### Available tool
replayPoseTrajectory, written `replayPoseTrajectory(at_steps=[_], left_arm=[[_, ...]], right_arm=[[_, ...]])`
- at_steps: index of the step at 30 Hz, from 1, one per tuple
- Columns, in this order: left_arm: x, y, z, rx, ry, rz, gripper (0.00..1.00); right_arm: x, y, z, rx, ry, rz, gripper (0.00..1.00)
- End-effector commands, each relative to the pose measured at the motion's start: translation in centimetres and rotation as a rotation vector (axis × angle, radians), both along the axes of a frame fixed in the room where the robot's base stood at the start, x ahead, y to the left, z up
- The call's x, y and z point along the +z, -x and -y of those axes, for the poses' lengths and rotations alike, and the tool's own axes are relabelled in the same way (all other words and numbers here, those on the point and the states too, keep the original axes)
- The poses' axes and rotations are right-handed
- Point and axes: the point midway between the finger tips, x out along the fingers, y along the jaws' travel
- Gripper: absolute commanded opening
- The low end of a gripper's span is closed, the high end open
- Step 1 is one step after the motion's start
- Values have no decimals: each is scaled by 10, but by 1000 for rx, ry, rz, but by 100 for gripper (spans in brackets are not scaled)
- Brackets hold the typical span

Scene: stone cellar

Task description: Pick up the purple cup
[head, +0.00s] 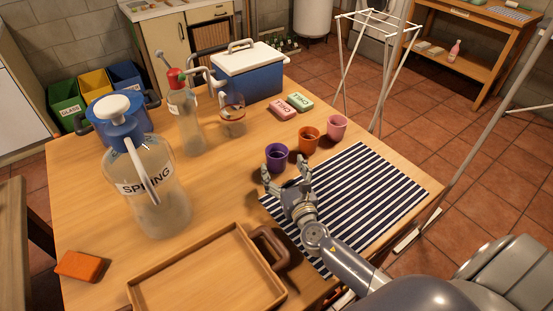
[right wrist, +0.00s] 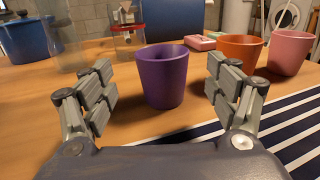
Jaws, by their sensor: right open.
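The purple cup (head: 276,157) stands upright on the wooden table, at the left end of a row with an orange cup (head: 308,140) and a pink cup (head: 337,127). My right gripper (head: 285,178) is open just in front of the purple cup. In the right wrist view the purple cup (right wrist: 163,77) stands centred between the two open fingers (right wrist: 163,92), a little beyond them, with a gap on each side. The orange cup (right wrist: 238,52) and the pink cup (right wrist: 289,52) show to its right. My left gripper is not in view.
A striped mat (head: 365,200) lies under my right arm. A wooden tray (head: 165,268) is at the table's front. A large SPRING bottle (head: 160,205), a soda siphon (head: 187,118), a glass jar (head: 232,122), a blue cooler (head: 247,82) and two small boxes (head: 280,112) stand further left and back.

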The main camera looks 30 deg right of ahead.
Motion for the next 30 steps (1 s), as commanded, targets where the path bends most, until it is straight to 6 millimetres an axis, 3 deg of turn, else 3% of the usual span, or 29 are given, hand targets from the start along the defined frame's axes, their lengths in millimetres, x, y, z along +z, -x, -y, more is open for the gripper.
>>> replayPoseTrajectory(at_steps=[8, 16, 26, 30], left_arm=[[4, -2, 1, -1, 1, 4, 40], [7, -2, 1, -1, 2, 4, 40], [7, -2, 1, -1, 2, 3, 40], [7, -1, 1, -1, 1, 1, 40]], right_arm=[[3, -23, 4, 0, 0, 1, 81], [3, -60, 12, 1, 0, 0, 81], [3, -65, 13, 1, 0, -1, 81], [3, -65, 13, 1, 0, -1, 49]])
